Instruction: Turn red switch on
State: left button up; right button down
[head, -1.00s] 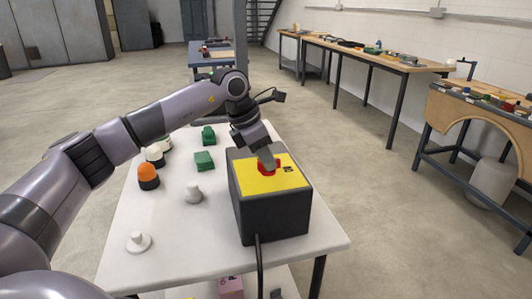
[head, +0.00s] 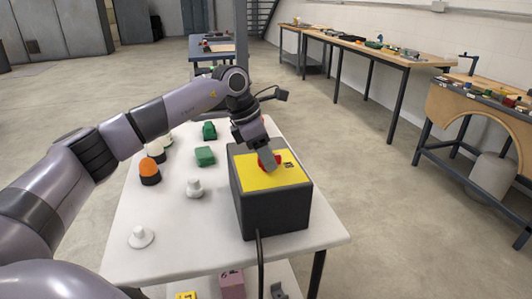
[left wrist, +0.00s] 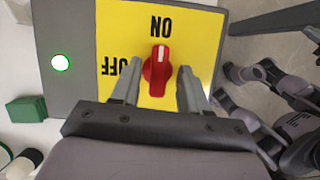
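A black switch box (head: 274,215) with a yellow top plate (head: 258,181) stands on the white table. The red switch (left wrist: 157,68) is a rotary knob on that plate, and its white mark points to the ON label in the left wrist view. A round light (left wrist: 61,62) on the box glows green. My left gripper (left wrist: 157,82) is open, one finger on each side of the knob with gaps visible. In the head view my left gripper (head: 268,160) partly hides the red switch (head: 277,158). My right gripper is not in view.
On the white table (head: 150,268), left of the box, are an orange-topped button (head: 150,172), white knobs (head: 194,188) and green blocks (head: 205,156). A black cable (head: 260,262) hangs off the front of the box. Workbenches line the right wall.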

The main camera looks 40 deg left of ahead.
pick_arm(q)
jog(key=v, duration=0.7)
dwell(0.6)
